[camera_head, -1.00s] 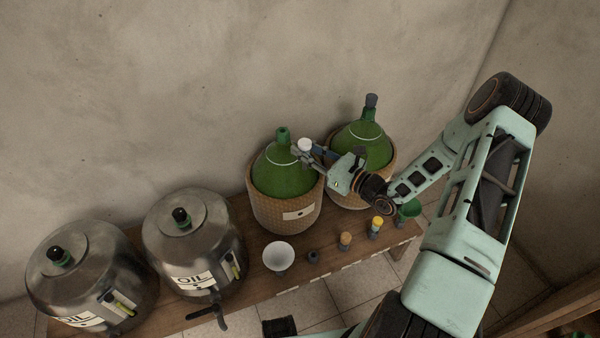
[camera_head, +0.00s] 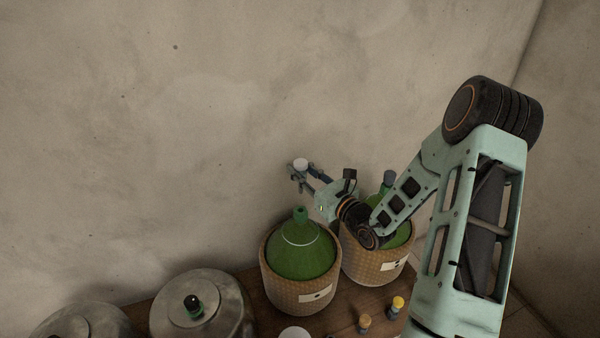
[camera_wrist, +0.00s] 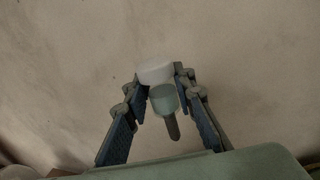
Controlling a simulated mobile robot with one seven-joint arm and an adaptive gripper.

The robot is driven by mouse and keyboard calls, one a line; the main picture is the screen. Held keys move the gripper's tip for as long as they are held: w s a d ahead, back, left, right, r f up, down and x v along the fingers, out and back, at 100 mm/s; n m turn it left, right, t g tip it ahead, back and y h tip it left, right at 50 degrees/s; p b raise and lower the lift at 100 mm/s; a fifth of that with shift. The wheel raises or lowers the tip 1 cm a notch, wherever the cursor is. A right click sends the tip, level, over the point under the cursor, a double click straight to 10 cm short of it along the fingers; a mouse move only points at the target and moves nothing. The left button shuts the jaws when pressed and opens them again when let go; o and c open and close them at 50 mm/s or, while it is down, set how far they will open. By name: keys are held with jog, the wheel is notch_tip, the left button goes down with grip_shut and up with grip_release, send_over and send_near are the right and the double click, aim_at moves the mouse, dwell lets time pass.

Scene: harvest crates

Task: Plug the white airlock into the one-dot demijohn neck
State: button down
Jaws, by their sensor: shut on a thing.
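My gripper (camera_head: 300,172) is shut on the white airlock (camera_head: 300,164). In the wrist view the airlock (camera_wrist: 155,72) has a white cap, a pale clear body and a dark stem pointing down between the fingers. The one-dot demijohn (camera_head: 303,258) is green glass in a wicker basket with a one-dot label (camera_head: 316,296). Its green neck (camera_head: 300,213) is open at the top, with nothing seen in it. My gripper is above this neck in the head picture, apart from it.
A second demijohn in a basket (camera_head: 378,268) stands to the right, partly behind my arm, with a grey stopper (camera_head: 389,178) in its neck. Steel drums (camera_head: 202,312) stand at left. Small stoppers (camera_head: 364,323) and a white funnel (camera_head: 294,334) are in front. The plain wall is behind.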

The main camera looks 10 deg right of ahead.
aim_at(301, 192)
jog(key=shift+f+b, duration=2.15)
jog(key=shift+f, duration=0.8)
jog(key=shift+f+b, duration=1.5)
jog(key=shift+f, duration=0.75)
jog(key=c, duration=1.5)
grip_release()
jog(key=shift+c, duration=0.2)
jog(key=v, duration=1.2)
